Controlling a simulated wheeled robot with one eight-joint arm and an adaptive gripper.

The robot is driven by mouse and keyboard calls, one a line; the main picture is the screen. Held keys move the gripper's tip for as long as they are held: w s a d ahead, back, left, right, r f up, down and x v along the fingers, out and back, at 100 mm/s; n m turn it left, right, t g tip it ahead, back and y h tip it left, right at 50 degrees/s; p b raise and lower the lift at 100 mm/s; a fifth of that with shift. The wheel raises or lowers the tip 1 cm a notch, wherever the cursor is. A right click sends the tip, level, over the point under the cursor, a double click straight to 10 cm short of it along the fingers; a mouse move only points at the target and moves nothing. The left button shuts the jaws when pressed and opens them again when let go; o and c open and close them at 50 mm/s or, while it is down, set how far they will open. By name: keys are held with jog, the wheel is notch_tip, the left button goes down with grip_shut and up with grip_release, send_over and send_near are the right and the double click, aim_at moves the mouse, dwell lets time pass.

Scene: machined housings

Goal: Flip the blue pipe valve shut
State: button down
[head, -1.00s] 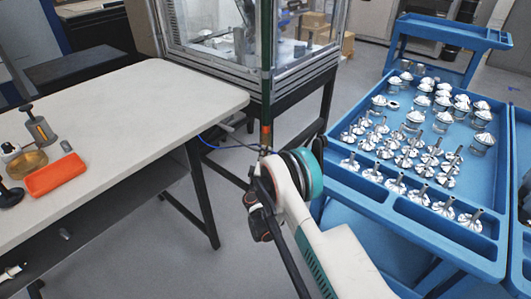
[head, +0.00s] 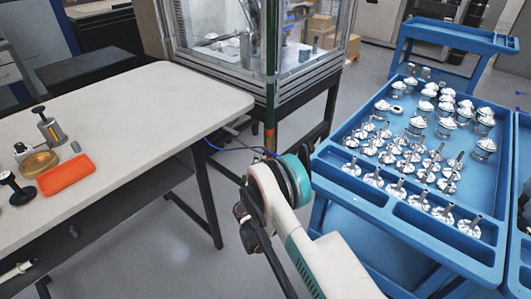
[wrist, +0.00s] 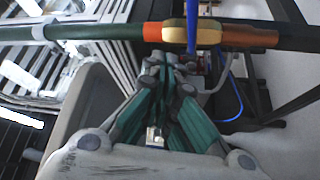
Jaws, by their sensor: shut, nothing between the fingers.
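A slim pipe with dark green and orange sections stands upright in the head view (head: 270,95), in front of the glazed machine. It runs across the top of the wrist view (wrist: 110,31). There the brass-coloured valve body (wrist: 208,34) sits between orange sections, and the blue valve lever (wrist: 192,14) sticks out from it, crosswise to the pipe. My gripper (wrist: 178,62) is shut and empty, its tips close to the pipe beside the valve body. Whether the tips touch the lever or pipe is unclear.
A white table (head: 150,100) at left bears an orange tray (head: 65,174) and small tools. A blue cart (head: 345,188) with several metal parts stands close at right. The glazed machine (head: 250,80) is behind the pipe. A blue cable (head: 225,148) hangs near the pipe.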

jog(key=s+a+f, duration=0.1)
jog(key=s+f+b, duration=0.1)
jog(key=shift+s+a+f, duration=0.15)
jog(key=shift+s+a, duration=0.15)
jog(key=shift+a, duration=0.1)
